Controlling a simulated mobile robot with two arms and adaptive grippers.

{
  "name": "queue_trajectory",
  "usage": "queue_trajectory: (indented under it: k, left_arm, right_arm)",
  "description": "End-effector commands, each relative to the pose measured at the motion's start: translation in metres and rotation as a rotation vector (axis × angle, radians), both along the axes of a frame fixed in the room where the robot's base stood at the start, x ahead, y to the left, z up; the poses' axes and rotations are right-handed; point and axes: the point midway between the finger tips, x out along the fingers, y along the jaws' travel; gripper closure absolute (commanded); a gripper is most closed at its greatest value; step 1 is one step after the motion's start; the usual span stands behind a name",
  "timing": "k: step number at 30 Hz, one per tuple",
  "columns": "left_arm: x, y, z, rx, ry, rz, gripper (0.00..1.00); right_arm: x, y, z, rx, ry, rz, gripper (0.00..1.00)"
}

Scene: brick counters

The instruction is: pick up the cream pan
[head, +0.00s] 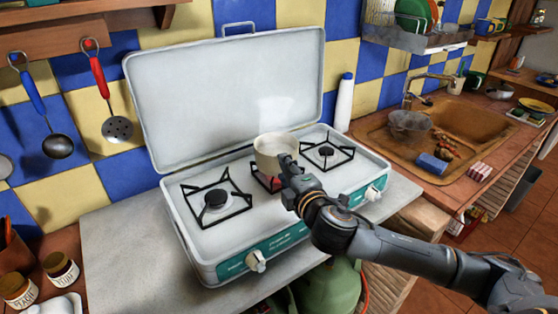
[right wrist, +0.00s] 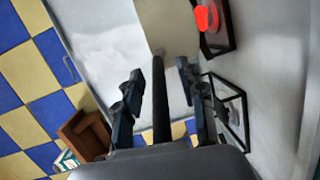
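The cream pan (head: 272,153) is at the middle of the white camp stove (head: 180,222), over the middle burner. Whether it touches the grate is hard to tell. It also shows at the top of the right wrist view (right wrist: 168,22), with its dark handle (right wrist: 160,110) running down toward my wrist. My right gripper (head: 287,164) is at the near right side of the pan. In the right wrist view its two fingers (right wrist: 170,68) are apart, one on each side of the handle, with gaps showing. My left gripper is not in view.
The stove's raised lid (head: 215,95) stands behind the pan. Black burner grates are left (head: 215,200) and right (head: 326,152). A red-orange patch (right wrist: 206,18) shows beside the pan. A white bottle (head: 343,105) stands behind the stove. A sink (head: 470,125) is at right.

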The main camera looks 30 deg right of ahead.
Motion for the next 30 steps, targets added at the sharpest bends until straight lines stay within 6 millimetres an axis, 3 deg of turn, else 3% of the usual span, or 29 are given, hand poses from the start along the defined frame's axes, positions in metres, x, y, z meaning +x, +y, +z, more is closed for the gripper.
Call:
queue_trajectory:
  k: [1,5,6,21,28,30]
  left_arm:
    - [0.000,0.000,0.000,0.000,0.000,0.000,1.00]
    - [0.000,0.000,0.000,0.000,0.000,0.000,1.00]
    - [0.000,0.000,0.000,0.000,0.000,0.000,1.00]
    - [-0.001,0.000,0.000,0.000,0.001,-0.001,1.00]
    - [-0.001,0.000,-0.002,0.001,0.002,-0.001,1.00]
    - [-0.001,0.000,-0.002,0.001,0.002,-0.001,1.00]
  right_arm:
    - [0.000,0.000,0.000,0.000,0.000,0.000,0.71]
    - [0.000,0.000,0.000,0.000,0.000,0.000,0.97]
    - [0.000,0.000,0.000,0.000,0.000,0.000,1.00]
    - [0.000,0.000,0.005,0.000,-0.004,-0.001,1.00]
    - [0.000,0.000,0.032,0.000,-0.011,0.000,1.00]
    - [-0.007,0.001,0.043,-0.001,-0.009,0.001,1.00]
